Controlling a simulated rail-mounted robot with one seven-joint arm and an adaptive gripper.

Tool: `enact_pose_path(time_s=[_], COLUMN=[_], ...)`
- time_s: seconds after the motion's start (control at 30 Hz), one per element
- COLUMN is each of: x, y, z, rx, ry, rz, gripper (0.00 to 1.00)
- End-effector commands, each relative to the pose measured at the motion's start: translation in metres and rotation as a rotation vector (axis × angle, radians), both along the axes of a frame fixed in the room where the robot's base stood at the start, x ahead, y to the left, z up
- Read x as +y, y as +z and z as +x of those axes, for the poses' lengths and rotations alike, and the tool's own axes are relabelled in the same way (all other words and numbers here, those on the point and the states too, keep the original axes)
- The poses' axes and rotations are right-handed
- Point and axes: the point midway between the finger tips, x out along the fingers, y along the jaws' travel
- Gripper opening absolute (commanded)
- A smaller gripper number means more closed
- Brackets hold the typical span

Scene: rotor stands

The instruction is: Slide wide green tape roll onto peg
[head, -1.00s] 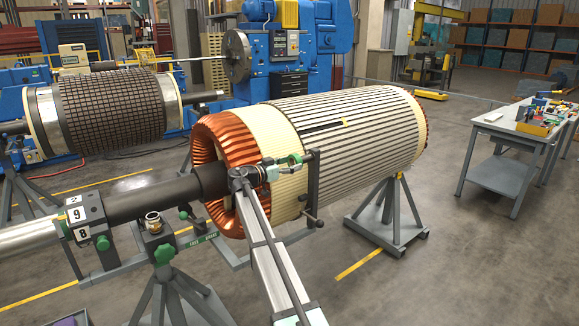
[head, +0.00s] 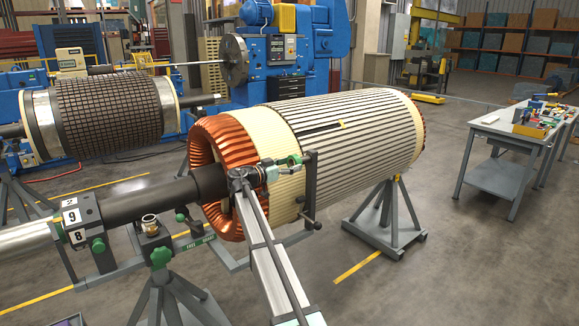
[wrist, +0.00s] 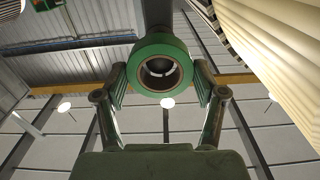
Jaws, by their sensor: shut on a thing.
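A wide green tape roll (wrist: 141,63) shows end-on in the wrist view, between the two fingers of my gripper (wrist: 160,78). My gripper is shut on it. The roll's hole shows a brown inner rim and a dark, partly bright inside; I cannot tell whether a peg is in it. A dark post (wrist: 157,14) stands right behind the roll. In the head view my gripper (head: 284,163) is small, beside the cream band of the large rotor. Green parts there are hard to tell apart. A dark upright bar (head: 311,183) stands just right of it; the peg is not clearly seen.
The large rotor (head: 345,125) with copper windings (head: 216,150) lies close behind my gripper, and its ribbed side fills the wrist view's upper right. A grey stand (head: 390,225) supports it. A tool table (head: 510,135) stands far right. Floor at the front right is clear.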

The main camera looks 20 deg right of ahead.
Motion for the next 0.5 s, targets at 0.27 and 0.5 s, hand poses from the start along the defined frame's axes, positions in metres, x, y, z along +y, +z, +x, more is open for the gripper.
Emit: enact_pose_path(time_s=[0.27,0.5], x=[-0.005,-0.011], y=[-0.001,-0.001], z=[0.001,0.003], rx=[0.0,0.0], ry=[-0.001,0.0], rz=[0.0,0.0], gripper=[0.39,0.39])
